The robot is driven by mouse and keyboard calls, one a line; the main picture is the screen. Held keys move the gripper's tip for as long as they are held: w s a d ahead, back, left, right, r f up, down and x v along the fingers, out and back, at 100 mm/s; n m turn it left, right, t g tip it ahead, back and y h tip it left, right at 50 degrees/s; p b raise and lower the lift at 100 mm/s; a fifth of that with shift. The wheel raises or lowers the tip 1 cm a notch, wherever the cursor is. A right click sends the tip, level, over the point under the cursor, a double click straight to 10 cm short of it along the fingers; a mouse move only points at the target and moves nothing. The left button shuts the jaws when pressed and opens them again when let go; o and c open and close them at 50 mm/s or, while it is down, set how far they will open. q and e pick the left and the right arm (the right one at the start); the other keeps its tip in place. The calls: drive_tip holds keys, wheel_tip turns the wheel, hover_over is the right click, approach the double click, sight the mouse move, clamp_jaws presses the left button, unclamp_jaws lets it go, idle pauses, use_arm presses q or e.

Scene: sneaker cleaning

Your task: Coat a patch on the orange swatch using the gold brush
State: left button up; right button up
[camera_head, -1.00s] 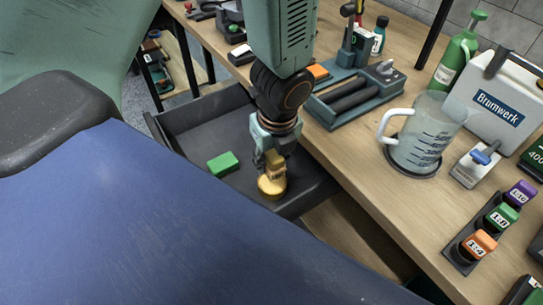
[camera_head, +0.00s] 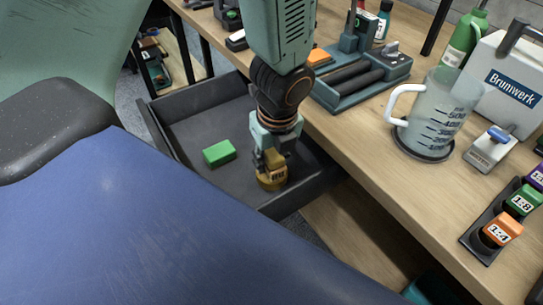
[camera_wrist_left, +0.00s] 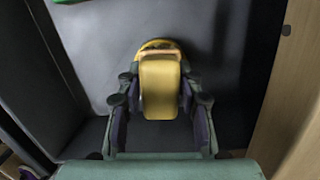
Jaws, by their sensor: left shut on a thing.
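My left gripper (camera_head: 271,158) reaches down into an open dark drawer (camera_head: 190,112) and is shut on the gold brush (camera_head: 271,181). In the left wrist view the brush's gold block (camera_wrist_left: 160,88) sits between the two fingers of the left gripper (camera_wrist_left: 160,104), with its rounded end over the drawer floor. I cannot tell whether the brush touches the floor. A small orange piece (camera_head: 319,57) lies on the bench behind the arm; I cannot tell whether it is the orange swatch. My right gripper is not in view.
A green block (camera_head: 219,152) lies in the drawer left of the brush. The wooden bench (camera_head: 375,150) carries a glass jug (camera_head: 433,122), a white Brumwerk case (camera_head: 500,85), a tool tray (camera_head: 362,80) and labelled bottles (camera_head: 502,229). A blue surface (camera_head: 130,220) fills the lower left.

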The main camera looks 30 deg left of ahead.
sight(272, 151)
use_arm(q)
drive_tip(key=shift+f+b, duration=0.35)
drive_tip(key=shift+f, duration=0.15)
idle(0.8)
idle(1.7)
drive_tip(key=shift+r+p, duration=3.45)
drive_tip(key=shift+p, duration=0.8)
